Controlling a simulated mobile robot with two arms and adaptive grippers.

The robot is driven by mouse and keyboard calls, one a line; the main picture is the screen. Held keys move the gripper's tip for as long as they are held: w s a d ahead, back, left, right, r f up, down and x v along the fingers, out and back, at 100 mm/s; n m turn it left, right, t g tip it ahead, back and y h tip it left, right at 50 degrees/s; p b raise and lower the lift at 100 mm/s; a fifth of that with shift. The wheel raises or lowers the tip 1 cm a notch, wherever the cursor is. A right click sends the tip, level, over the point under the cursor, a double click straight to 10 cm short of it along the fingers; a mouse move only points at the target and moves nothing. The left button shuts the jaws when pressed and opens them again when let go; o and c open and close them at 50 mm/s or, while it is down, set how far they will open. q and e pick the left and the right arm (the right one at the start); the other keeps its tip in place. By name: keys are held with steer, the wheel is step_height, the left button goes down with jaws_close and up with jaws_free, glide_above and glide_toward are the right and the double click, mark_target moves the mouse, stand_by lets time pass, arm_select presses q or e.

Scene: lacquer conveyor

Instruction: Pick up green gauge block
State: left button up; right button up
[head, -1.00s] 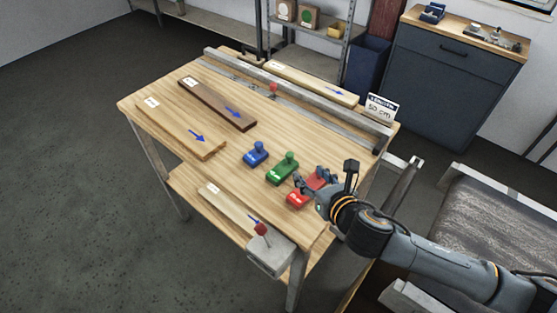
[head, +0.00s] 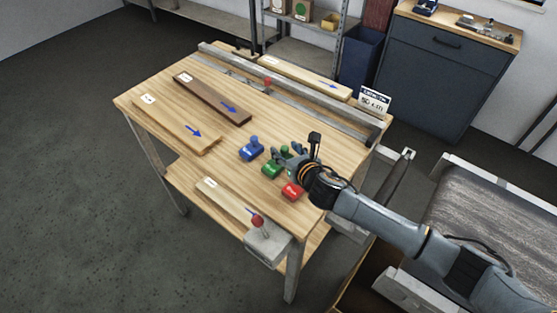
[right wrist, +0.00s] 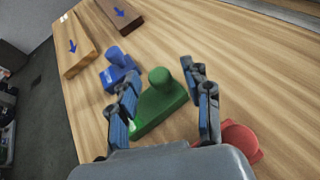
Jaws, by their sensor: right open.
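The green gauge block (head: 272,169) lies on the wooden table, partly hidden by my right gripper in the head view. In the right wrist view the green block (right wrist: 160,103) with its round knob shows between the two fingers. My right gripper (head: 286,154) is open, and its fingers (right wrist: 158,90) are on either side of the block; whether they touch it I cannot tell. A blue block (head: 251,150) stands to the left of the green one and a red block (head: 292,191) to its right. My left gripper is not in view.
Wooden boards with blue arrows lie on the table (head: 215,167), one dark (head: 212,98), others light (head: 176,124). A metal rail (head: 290,89) runs along the back, with a "50 cm" sign (head: 374,101). A grey box with a red knob (head: 268,244) sits at the front corner.

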steer(key=shift+w+a+f, duration=0.3)
steer(key=shift+w, duration=0.3)
jaws_close()
steer(key=shift+r, duration=0.1)
